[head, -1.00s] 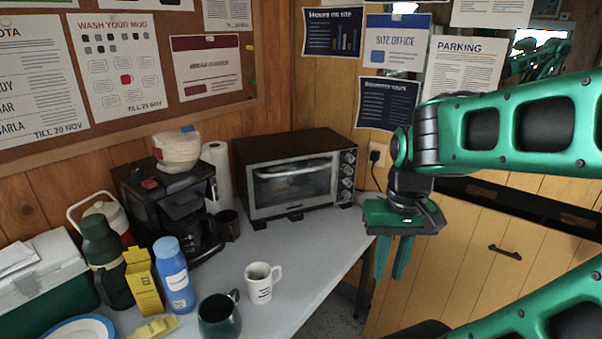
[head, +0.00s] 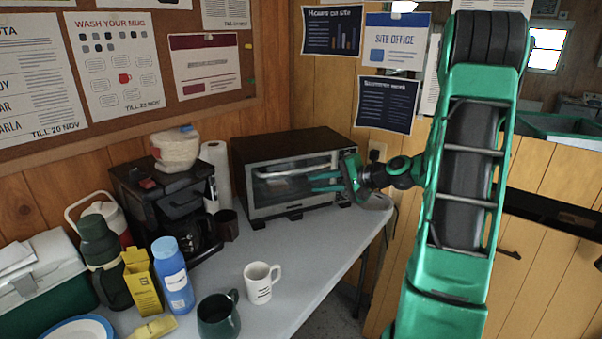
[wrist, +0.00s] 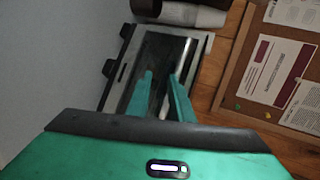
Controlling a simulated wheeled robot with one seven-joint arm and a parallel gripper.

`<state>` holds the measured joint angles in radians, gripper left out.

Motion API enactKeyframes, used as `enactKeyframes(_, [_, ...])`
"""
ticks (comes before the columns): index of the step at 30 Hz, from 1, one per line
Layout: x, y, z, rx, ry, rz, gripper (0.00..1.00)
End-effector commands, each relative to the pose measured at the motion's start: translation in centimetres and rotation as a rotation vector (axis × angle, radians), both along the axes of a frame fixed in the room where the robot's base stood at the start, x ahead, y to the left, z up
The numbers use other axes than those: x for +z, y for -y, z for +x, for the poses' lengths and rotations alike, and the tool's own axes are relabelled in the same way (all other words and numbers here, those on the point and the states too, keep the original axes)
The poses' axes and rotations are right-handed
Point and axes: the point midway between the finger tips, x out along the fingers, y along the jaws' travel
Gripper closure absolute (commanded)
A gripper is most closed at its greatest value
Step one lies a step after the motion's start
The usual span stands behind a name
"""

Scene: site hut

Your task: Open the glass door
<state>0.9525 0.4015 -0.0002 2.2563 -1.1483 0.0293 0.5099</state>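The glass door (head: 276,193) is the front of a black and silver toaster oven (head: 290,147) at the back of the table. It looks shut. A silver bar handle (head: 285,171) runs along its upper edge. My gripper (head: 313,183) is in front of the door's right part, fingers pointing left. Its two green fingers are apart, and I see no grip on the handle. The wrist view shows the fingers (wrist: 160,76) over the dark glass (wrist: 154,62), with the handle (wrist: 184,62) close to the right finger. Whether they touch is unclear.
A coffee maker (head: 170,198) and a paper roll (head: 216,170) stand left of the oven. A white mug (head: 260,284), a dark green mug (head: 217,315) and a blue bottle (head: 174,276) stand nearer. The table (head: 310,240) before the oven is clear.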

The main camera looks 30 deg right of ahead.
Motion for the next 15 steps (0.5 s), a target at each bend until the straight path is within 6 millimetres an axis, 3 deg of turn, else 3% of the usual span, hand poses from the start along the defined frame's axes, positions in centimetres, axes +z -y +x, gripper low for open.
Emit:
enactKeyframes(3, [0.9,2.5,0.7,-0.065,0.070,0.104,0.80])
enactKeyframes(6, [1.5,3.5,1.0,-0.093,0.105,0.150,0.80])
enactKeyframes(11, [1.6,3.6,1.8,-0.102,0.120,0.172,0.80])
enactKeyframes(15, [1.2,2.8,3.5,-0.100,0.120,0.170,0.80])
